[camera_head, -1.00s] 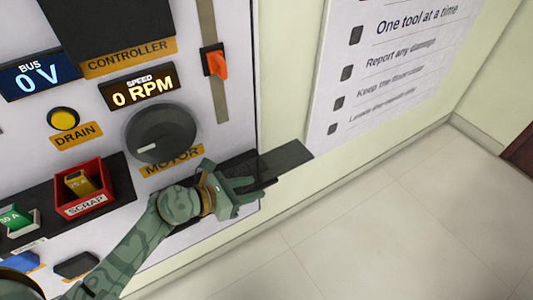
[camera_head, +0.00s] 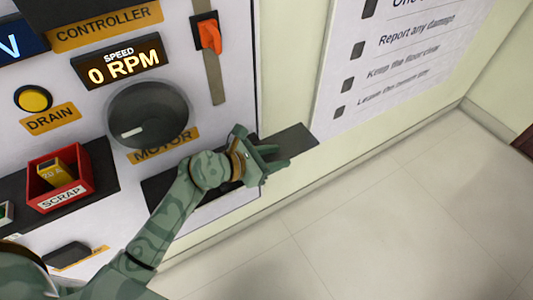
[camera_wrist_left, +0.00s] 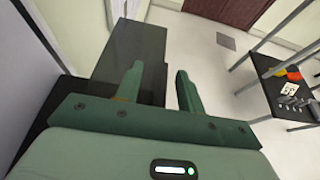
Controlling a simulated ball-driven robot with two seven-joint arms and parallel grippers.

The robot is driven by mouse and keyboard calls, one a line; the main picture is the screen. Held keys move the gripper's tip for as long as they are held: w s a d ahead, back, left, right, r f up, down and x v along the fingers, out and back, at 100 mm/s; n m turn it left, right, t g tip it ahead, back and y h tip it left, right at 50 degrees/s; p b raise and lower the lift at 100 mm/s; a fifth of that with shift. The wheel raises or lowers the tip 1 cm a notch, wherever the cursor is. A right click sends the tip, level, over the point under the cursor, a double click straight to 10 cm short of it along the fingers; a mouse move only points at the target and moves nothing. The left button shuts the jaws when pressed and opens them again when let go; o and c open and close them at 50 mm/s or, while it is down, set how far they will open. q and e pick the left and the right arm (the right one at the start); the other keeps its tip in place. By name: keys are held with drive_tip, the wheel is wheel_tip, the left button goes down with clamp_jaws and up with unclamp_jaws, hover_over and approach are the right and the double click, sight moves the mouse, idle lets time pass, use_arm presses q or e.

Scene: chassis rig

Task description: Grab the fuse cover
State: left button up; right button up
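A dark, smooth, flat piece, which looks like the fuse cover (camera_head: 294,138), juts out at the panel's lower right edge in the head view. My right gripper is not in view.
The panel carries a motor dial (camera_head: 148,113), an orange-handled switch (camera_head: 209,36) and a red scrap bin (camera_head: 60,178) holding a yellow fuse. The floor (camera_head: 370,225) is clear.

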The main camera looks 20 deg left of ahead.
use_arm(q)
clamp_jaws()
drive_tip(key=shift+r, duration=0.1)
